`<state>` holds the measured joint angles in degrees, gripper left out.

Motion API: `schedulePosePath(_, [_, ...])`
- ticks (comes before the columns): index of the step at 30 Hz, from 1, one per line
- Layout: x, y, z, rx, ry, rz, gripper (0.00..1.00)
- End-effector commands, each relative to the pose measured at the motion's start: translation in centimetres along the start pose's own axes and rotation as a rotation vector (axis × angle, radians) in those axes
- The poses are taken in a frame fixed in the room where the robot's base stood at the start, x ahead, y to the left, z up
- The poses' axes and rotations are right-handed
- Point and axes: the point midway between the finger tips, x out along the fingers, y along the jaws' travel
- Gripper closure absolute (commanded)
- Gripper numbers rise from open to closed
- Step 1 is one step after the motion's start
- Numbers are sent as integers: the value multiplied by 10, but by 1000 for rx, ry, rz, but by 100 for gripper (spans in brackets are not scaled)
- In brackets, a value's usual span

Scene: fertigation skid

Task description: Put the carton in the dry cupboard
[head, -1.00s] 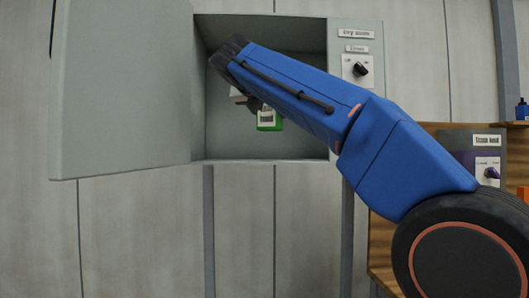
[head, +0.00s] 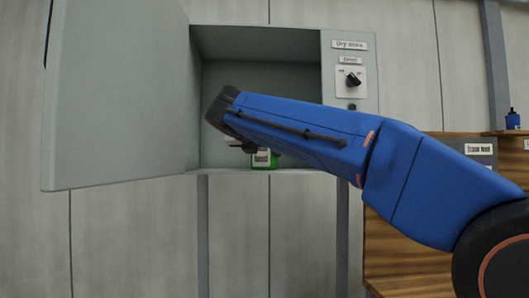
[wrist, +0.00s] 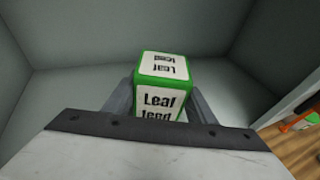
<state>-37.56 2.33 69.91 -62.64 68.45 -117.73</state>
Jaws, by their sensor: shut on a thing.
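The carton (wrist: 163,82) is green and white and labelled "Leaf feed". In the wrist view it sits between the two fingers of my gripper (wrist: 157,105), which are shut on it. In the head view the carton (head: 264,159) shows below my arm, low in the cupboard opening near the front edge of its floor. My gripper (head: 245,145) is partly hidden there by my blue arm. The dry cupboard (head: 258,40) is a grey wall box with its door (head: 120,100) swung open to the left. I cannot tell whether the carton touches the cupboard floor.
A panel with a black knob (head: 352,80) is on the cupboard's right side. A wooden shelf unit (head: 405,265) stands at the right, with a small blue bottle (head: 513,119) on its upper ledge. The cupboard's inside looks otherwise empty.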

Motion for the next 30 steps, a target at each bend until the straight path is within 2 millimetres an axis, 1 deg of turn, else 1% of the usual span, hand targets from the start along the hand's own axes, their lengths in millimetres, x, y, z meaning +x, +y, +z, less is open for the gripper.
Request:
schedulePosePath(6, [1,0,-2,0,-1,0,87])
schedulePosePath(7, [1,0,-2,0,0,0,45])
schedulePosePath(9, [1,0,-2,0,0,0,31])
schedulePosePath(20, [0,0,0,1,0,0,31])
schedulePosePath(23, [-10,1,0,0,0,2,31])
schedulePosePath(26, [-25,1,0,0,0,3,31])
schedulePosePath(30, [-53,1,0,1,0,4,31])
